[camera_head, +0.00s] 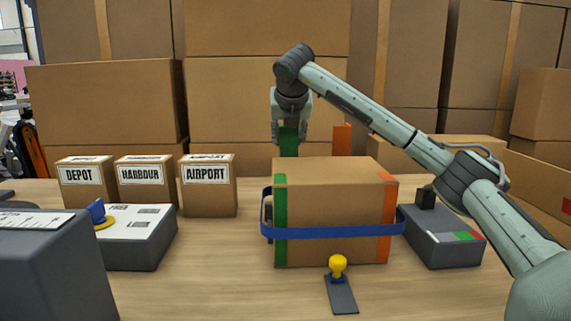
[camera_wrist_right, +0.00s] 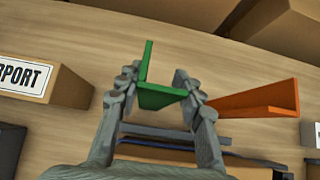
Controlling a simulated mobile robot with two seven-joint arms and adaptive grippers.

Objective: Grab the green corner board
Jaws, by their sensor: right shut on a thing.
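My right gripper (camera_head: 290,128) reaches down behind the large carton and is shut on the green corner board (camera_head: 289,141). The board is upright, its lower part hidden by the carton. In the right wrist view the L-shaped green board (camera_wrist_right: 160,98) lies between the two fingers (camera_wrist_right: 157,84). An orange corner board (camera_head: 342,138) stands to its right, apart from the gripper; it also shows in the wrist view (camera_wrist_right: 256,102). The carton (camera_head: 335,200) has a green strip on its left edge, an orange one on its right edge and a blue strap (camera_head: 335,232) around it. My left gripper is out of view.
Three small cartons labelled DEPOT (camera_head: 85,200), HARBOUR (camera_head: 146,198) and AIRPORT (camera_head: 209,200) stand at the left. A grey device (camera_head: 440,240) is right of the large carton. Large cartons are stacked behind.

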